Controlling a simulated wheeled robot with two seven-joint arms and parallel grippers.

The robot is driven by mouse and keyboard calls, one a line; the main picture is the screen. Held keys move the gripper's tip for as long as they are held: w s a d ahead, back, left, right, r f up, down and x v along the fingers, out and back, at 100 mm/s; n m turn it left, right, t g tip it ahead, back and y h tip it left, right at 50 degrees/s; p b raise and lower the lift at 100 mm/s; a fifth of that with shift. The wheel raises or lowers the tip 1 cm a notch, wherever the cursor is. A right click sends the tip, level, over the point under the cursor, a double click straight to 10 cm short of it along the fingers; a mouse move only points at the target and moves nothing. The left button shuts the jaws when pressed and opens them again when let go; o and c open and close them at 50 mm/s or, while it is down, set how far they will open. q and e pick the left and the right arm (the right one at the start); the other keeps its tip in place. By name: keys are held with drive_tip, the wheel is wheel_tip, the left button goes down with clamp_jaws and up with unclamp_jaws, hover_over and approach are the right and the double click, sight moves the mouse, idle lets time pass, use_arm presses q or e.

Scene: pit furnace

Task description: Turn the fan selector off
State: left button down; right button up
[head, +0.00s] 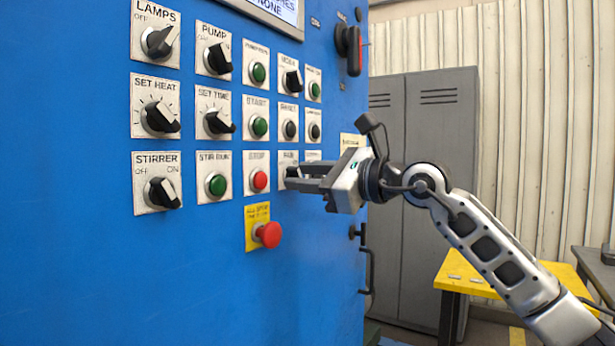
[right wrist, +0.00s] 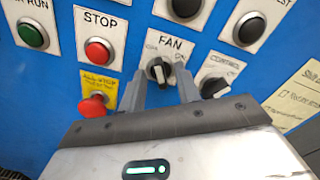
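The fan selector (right wrist: 158,71) is a black knob with a pale stripe on a white plate marked FAN. Its bar stands roughly upright in the right wrist view; I cannot tell which marking it points at. My right gripper (right wrist: 161,82) is open, with one grey finger on each side of the knob and gaps showing between. In the head view the right gripper (head: 291,178) reaches the panel from the right, and its fingers hide most of the fan plate and knob. Contact cannot be made out. My left gripper is not in view.
The blue panel (head: 90,240) holds several knobs and buttons. A red stop button (right wrist: 98,51), a red mushroom button (right wrist: 93,106) and the control knob (right wrist: 214,87) sit close to the fan selector. A grey locker (head: 440,130) and yellow table (head: 455,272) stand at right.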

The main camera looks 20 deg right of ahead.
drive_tip(key=shift+s+d, duration=0.1)
